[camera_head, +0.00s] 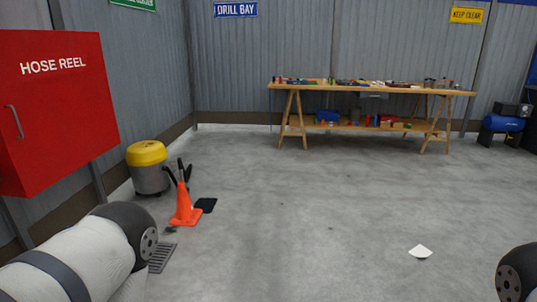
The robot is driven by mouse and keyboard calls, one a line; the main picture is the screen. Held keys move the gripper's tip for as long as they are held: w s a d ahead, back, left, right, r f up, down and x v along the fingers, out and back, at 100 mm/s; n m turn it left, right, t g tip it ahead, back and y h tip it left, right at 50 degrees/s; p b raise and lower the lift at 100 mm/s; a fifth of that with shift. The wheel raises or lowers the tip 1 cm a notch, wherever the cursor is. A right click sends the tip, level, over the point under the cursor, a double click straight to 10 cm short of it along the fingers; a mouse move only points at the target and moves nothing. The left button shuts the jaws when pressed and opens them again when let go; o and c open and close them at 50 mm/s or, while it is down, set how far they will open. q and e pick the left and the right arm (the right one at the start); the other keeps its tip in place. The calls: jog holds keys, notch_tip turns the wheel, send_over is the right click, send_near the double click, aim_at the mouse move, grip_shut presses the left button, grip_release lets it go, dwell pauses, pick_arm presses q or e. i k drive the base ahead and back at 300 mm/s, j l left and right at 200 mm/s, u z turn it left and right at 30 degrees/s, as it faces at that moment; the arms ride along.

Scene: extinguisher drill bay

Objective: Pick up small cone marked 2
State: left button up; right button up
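An orange cone (185,206) stands upright on the floor at the left, in front of a yellow and grey vacuum. No number can be read on it, so I cannot tell whether it is the small cone marked 2. My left arm fills the lower left corner, and part of my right arm shows at the lower right edge. Neither gripper is in view.
A red hose reel cabinet (60,110) hangs at the left, near the vacuum (149,168). A floor grate (161,256) lies beside my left arm. A cluttered wooden workbench (372,88) stands at the back. White paper (420,252) lies right. The middle floor is clear.

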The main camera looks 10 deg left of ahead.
aim_at(186, 215)
jog(key=i+j+u, duration=0.15)
jog(key=i+u, duration=0.15)
jog(key=i, duration=0.45)
jog(key=i+u, duration=0.3)
jog(key=i, duration=0.45)
jog(key=i+l+u, duration=0.3)
jog(key=i, duration=0.4)
jog(key=i+j+z, duration=0.1)
jog(key=i, duration=0.4)
jog(key=i+j+z, duration=0.1)
jog(key=i+j, duration=0.15)
jog(key=i, duration=0.2)
jog(key=i+j, duration=0.25)
jog(key=i, duration=0.2)
jog(key=i+j+z, duration=0.15)
jog(key=i, duration=0.35)
jog(key=i+j, duration=0.1)
jog(key=j, duration=0.3)
jog(key=i+j+u, duration=0.15)
jog(key=j, duration=0.2)
jog(key=i+j, duration=0.1)
jog(key=j, duration=0.3)
jog(key=u, duration=0.05)
